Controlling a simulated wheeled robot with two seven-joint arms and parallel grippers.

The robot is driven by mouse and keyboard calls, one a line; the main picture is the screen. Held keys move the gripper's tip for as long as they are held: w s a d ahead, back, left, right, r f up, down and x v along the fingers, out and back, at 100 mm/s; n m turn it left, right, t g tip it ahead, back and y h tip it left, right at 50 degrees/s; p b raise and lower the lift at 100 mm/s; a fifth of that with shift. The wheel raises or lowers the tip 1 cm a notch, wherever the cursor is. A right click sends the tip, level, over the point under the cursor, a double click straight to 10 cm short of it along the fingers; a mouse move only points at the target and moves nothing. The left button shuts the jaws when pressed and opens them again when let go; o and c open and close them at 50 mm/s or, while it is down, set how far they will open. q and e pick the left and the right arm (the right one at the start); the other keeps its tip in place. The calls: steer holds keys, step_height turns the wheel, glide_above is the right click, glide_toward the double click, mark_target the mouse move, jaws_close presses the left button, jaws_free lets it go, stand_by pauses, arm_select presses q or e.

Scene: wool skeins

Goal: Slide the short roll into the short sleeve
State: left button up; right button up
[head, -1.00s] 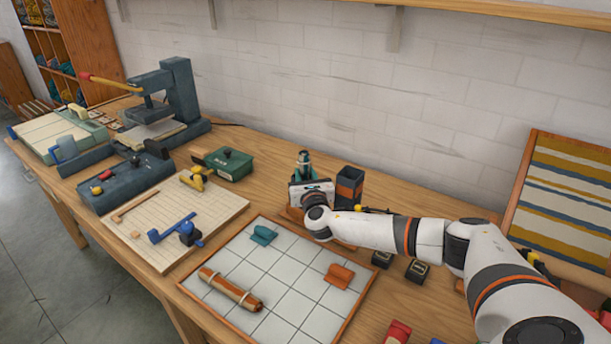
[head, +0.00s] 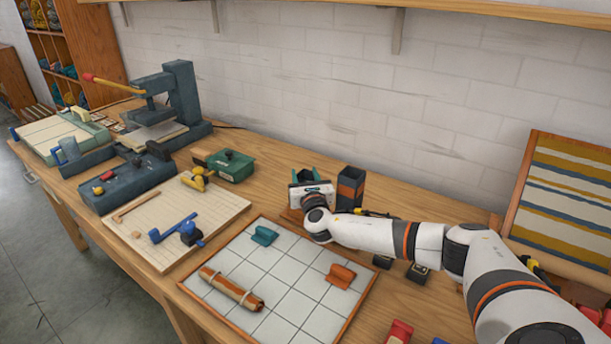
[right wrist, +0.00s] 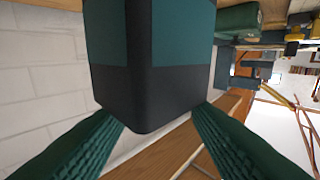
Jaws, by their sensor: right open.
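A dark sleeve with a teal band (right wrist: 165,40) stands right in front of my right gripper in the right wrist view. I take it to be the short sleeve; in the head view my gripper and wrist hide it. My right gripper (head: 305,177) is open, its green fingers spread near the sleeve's end. I cannot tell whether they touch it. No short roll shows clearly, and the inside of the sleeve is hidden. A taller dark sleeve with an orange band (head: 350,187) stands just right of the gripper. My left gripper is not in view.
A tied brown roll (head: 231,288) lies on the tiled board (head: 285,297), with a teal block (head: 264,235) and an orange block (head: 341,275). A green box (head: 231,166) stands farther left. The wall is close behind the sleeves.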

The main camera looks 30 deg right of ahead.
steer(key=f, duration=0.3)
steer(key=shift+s+a+g, duration=0.15)
steer(key=shift+s+g, duration=0.15)
steer(key=shift+s, duration=0.1)
steer(key=r+v, duration=0.2)
steer(key=v, duration=0.9)
steer(key=shift+s+r, duration=0.15)
steer(key=shift+r, duration=0.1)
steer(key=shift+r, duration=0.1)
